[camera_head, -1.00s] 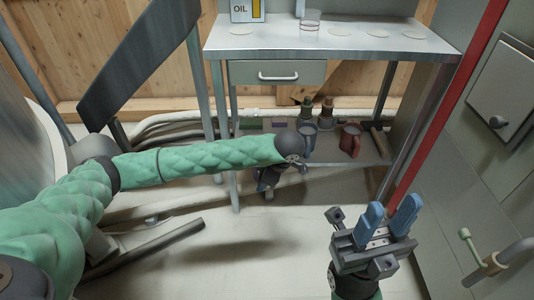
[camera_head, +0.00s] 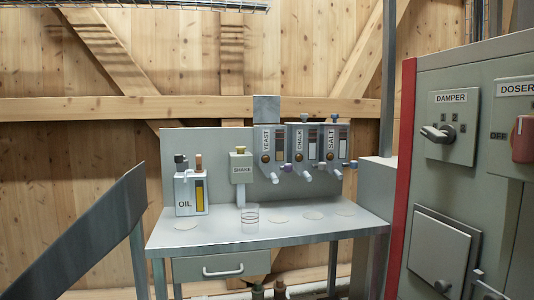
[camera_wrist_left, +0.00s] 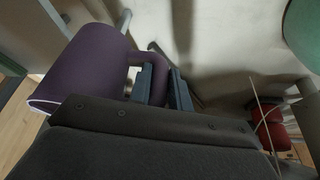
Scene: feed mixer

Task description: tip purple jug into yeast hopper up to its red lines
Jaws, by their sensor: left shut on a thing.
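The purple jug (camera_wrist_left: 88,55) is in the left wrist view, tilted, with its pale rim at the lower left. My left gripper (camera_wrist_left: 163,82) is shut on the jug's handle (camera_wrist_left: 190,72). What is inside the jug is hidden. The yeast hopper (camera_head: 266,138) is the leftmost of three labelled hoppers on the panel behind the bench in the head view. It has a narrow window (camera_head: 279,142) on its front; its red lines are too small to make out. Neither gripper shows in the head view, and my right gripper is in no current frame.
The bench (camera_head: 200,240) holds an oil can (camera_head: 190,193), a clear beaker (camera_head: 250,219) and several pale round discs. Chalk (camera_head: 299,140) and salt (camera_head: 333,140) hoppers stand right of yeast. A grey cabinet (camera_head: 440,185) bounds the right. A red object (camera_wrist_left: 275,130) shows in the wrist view.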

